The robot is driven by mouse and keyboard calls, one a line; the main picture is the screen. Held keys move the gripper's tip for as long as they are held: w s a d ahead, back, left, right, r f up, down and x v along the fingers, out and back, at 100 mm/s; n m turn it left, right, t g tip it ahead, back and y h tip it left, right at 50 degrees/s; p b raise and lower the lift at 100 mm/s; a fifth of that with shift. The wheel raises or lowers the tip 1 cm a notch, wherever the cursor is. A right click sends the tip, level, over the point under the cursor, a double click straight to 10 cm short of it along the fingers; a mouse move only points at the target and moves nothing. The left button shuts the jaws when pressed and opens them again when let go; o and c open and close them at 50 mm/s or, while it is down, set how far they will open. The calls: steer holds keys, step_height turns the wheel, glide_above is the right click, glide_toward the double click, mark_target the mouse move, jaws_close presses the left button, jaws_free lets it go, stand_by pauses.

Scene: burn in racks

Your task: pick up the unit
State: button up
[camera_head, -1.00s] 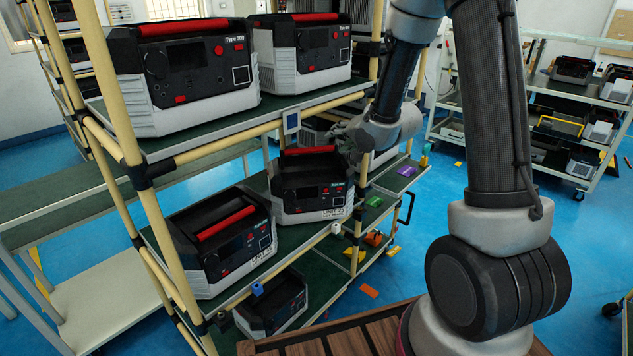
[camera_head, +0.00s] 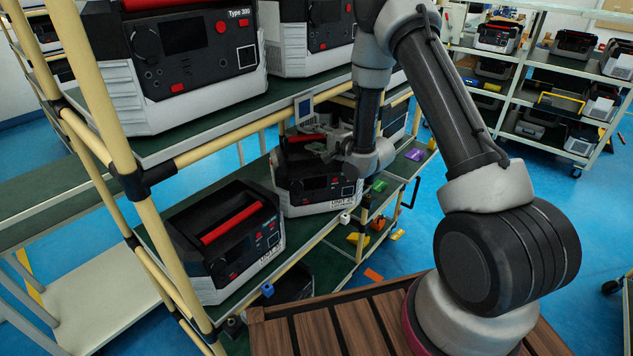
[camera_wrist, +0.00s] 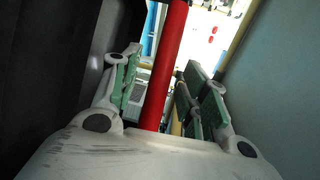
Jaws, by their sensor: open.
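A black and white unit with a red handle (camera_head: 310,180) stands on the middle shelf of the near rack, with a label reading like "UNIT" on its front. My gripper (camera_head: 325,145) is at the top of this unit, reaching in from the right. In the wrist view, the red handle (camera_wrist: 168,60) runs between the two green-padded fingers of my gripper (camera_wrist: 160,95). The fingers are apart, with gaps beside the handle. A second unit with a red handle (camera_head: 225,240) stands on the same shelf, to the left and nearer. My wrist hides part of the first unit's top.
Larger units (camera_head: 175,65) stand on the upper shelf (camera_head: 200,125), close above my gripper. A yellow rack post (camera_head: 150,225) stands at the near left. A wooden slatted surface (camera_head: 340,325) lies below my arm. Another rack (camera_head: 545,100) is at the back right.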

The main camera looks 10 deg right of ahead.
steer(key=shift+w+a, duration=0.25)
steer(key=shift+w, duration=0.15)
steer(key=shift+c, duration=0.3)
jaws_close()
steer(key=shift+r, duration=0.15)
